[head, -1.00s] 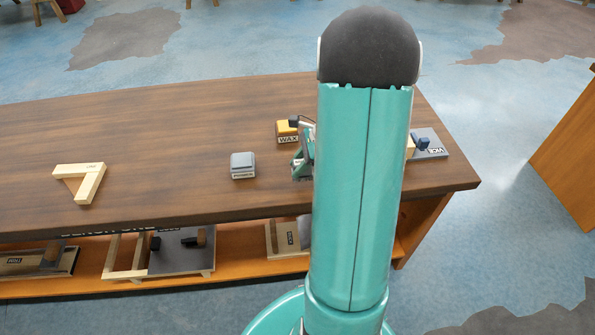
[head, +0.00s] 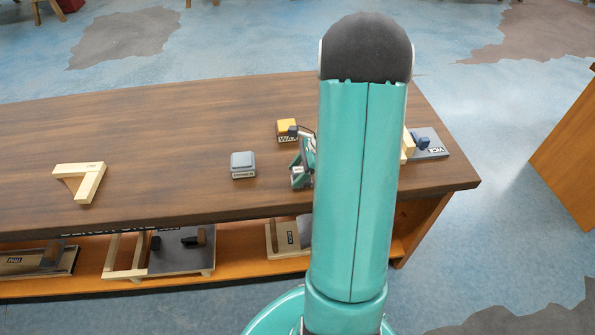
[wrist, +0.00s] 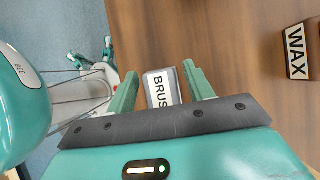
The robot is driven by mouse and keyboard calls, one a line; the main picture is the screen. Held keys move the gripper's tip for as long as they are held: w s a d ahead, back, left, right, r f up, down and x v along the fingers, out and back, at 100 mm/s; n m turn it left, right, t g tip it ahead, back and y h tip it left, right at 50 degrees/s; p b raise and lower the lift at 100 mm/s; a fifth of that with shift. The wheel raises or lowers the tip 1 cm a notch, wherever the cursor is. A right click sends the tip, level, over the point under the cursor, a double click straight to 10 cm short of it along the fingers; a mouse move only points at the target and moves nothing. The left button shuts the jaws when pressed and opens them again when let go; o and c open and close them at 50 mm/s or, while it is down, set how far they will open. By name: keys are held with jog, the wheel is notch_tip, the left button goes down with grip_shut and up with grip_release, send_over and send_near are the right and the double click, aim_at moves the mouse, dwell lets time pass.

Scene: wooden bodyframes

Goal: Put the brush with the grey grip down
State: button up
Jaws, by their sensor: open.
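The brush (wrist: 160,88), a pale grey block with a label reading "BRUS" as far as it shows, lies between the two fingers of my gripper (wrist: 160,68) in the wrist view. The fingers are open, one on each side of it, with narrow gaps. Its lower part is hidden by the gripper body, and I cannot make out its grip. In the head view my gripper (head: 301,172) is low over the wooden bench top (head: 200,120), partly hidden behind my arm.
A yellow wax block (head: 287,126) stands just behind my gripper; it also shows in the wrist view (wrist: 298,50). A small grey block (head: 243,164) stands to the left. A wooden angle piece (head: 80,182) lies further left. A grey-based vise (head: 428,145) is at the right end.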

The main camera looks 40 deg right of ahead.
jog(key=v, duration=1.2)
jog(key=a+r+n+g+h, duration=0.1)
jog(key=a+r+n, duration=0.4)
jog(key=a, duration=0.4)
jog(key=a+r+n+h, duration=0.2)
jog(key=a+r+n, duration=0.35)
jog(key=a, duration=0.25)
jog(key=s+a+r+n+t+h, duration=0.1)
jog(key=s+a+r+n, duration=0.1)
jog(key=s+a+n, duration=0.2)
jog(key=s+a+r+n+t+h, duration=0.1)
jog(key=s+a+r+n+t, duration=0.1)
jog(key=a+n, duration=0.8)
jog(key=shift+s+a+r, duration=0.2)
jog(key=shift+s+r, duration=0.25)
jog(key=shift+s, duration=0.5)
jog(key=shift+d, duration=0.1)
